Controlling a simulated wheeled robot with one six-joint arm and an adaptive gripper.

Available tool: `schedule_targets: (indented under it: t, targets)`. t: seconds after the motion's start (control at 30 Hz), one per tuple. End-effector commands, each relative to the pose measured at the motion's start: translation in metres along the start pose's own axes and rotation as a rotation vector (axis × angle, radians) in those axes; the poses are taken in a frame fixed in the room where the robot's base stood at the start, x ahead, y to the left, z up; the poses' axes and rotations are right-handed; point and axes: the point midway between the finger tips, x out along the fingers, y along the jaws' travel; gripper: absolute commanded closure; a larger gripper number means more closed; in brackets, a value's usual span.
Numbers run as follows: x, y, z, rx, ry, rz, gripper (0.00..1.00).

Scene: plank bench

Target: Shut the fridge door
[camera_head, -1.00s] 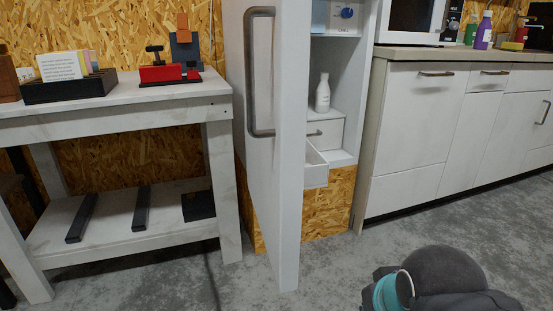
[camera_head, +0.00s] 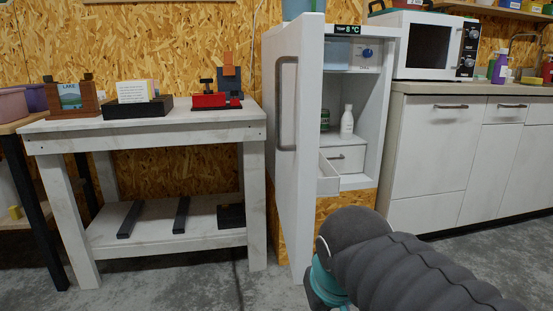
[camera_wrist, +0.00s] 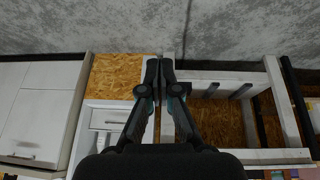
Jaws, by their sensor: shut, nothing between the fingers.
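The white fridge (camera_head: 382,120) stands open in the head view, with a "TEMP 8 °C" display on top. Its door (camera_head: 308,150) is swung out towards me, almost edge-on, with a long grey handle (camera_head: 287,105) on its left face. My arm reaches in from the lower right of the head view, in front of the fridge base; the fingers are hidden there. In the wrist view my gripper (camera_wrist: 158,66) is shut and empty. A white strip behind the fingers looks like the door (camera_wrist: 167,125); I cannot tell whether they touch.
A drawer (camera_head: 328,180) inside the fridge sticks out beside the door. A white bottle (camera_head: 347,122) stands on the shelf above. A white workbench (camera_head: 150,131) is left of the door, and cabinets (camera_head: 432,150) with a microwave (camera_head: 425,45) are on the right. Grey floor lies in front.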

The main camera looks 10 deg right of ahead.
Motion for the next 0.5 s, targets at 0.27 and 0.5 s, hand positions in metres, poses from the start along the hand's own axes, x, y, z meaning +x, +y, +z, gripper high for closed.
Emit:
schedule_targets:
  t: [0.27, 0.5]
  targets:
    - [-0.068, -0.011, -0.136, -0.014, -0.073, 0.162, 1.0]
    - [-0.106, -0.042, -0.239, 0.025, -0.069, 0.331, 1.0]
